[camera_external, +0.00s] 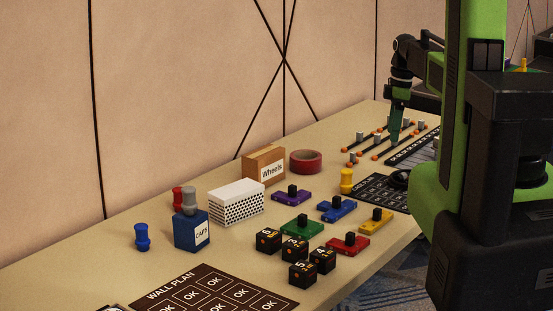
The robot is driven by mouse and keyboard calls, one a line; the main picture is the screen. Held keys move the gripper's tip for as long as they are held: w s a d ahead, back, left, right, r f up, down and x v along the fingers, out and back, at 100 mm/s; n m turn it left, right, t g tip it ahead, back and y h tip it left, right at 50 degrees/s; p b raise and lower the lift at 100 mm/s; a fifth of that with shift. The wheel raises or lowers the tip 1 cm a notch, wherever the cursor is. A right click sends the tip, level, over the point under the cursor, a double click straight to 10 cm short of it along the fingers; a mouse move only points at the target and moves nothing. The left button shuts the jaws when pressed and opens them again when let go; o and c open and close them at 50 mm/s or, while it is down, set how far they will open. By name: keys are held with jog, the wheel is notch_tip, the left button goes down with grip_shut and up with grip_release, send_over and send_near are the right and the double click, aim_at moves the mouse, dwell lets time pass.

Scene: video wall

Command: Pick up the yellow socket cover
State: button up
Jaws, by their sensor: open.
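A yellow spool-shaped piece (346,182) stands upright on the table, right of centre, beside a dark printed mat. A flat yellow piece with a black knob (376,222) lies nearer the table's front edge. I cannot tell from the picture which of these is the socket cover. My gripper (395,142) points down over the far right part of the table, beyond both yellow pieces and apart from them. It is open, small in view, and I see nothing held in it.
Flat purple (291,196), blue (337,209), green (302,227) and red (347,245) knobbed pieces lie around the yellow ones. Several black number cubes (295,249) sit in front. Orange-tipped rods (362,141) lie near my gripper. A Wheels box (263,164) and red tape roll (306,161) stand behind.

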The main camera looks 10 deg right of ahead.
aim_at(347, 171)
jog(key=shift+w+a+r+n, duration=0.6)
jog(key=shift+w+a+n, duration=1.4)
jog(key=shift+a, duration=2.6)
jog(key=shift+m+y, duration=0.3)
jog(key=shift+m, duration=0.1)
jog(key=f+b, duration=0.3)
jog(key=a+f+b, duration=0.1)
jog(key=f+b, duration=0.6)
jog(key=f, duration=0.1)
jog(key=shift+w+a+f+b, duration=0.15)
jog(key=shift+w+a+b, duration=0.15)
jog(key=shift+b, duration=0.1)
jog(key=f+b, duration=0.2)
jog(key=a+f+b, duration=0.1)
jog(key=f+b, duration=0.2)
jog(key=shift+a+f, duration=0.15)
jog(key=shift+a, duration=0.05)
grip_shut()
